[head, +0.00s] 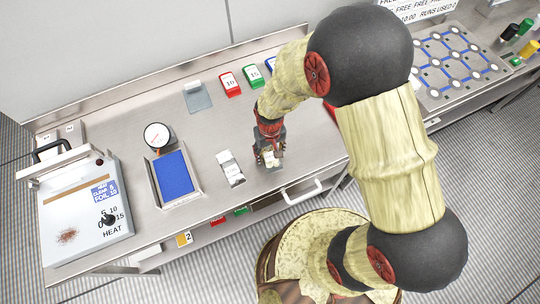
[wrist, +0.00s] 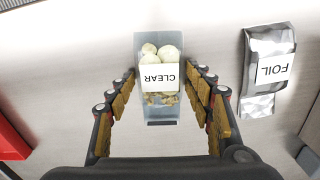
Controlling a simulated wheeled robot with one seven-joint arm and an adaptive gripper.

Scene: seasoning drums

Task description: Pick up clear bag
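The clear bag (wrist: 160,108) has a white CLEAR label and pale round lumps inside. In the wrist view it lies between the fingers of my gripper (wrist: 162,76), which are spread on either side of it with narrow gaps. In the head view my gripper (head: 268,156) is low over the steel bench, and it hides most of the bag; a pale part shows at the fingers. The gripper is open; I see no firm grip on the bag.
A silver FOIL bag (wrist: 268,75) lies beside it; it also shows in the head view (head: 231,169). A blue-topped scale (head: 175,178) and a heat sealer (head: 85,215) stand to the left. Red and green number cards (head: 230,83) sit behind. The bench's front handle (head: 301,192) is close.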

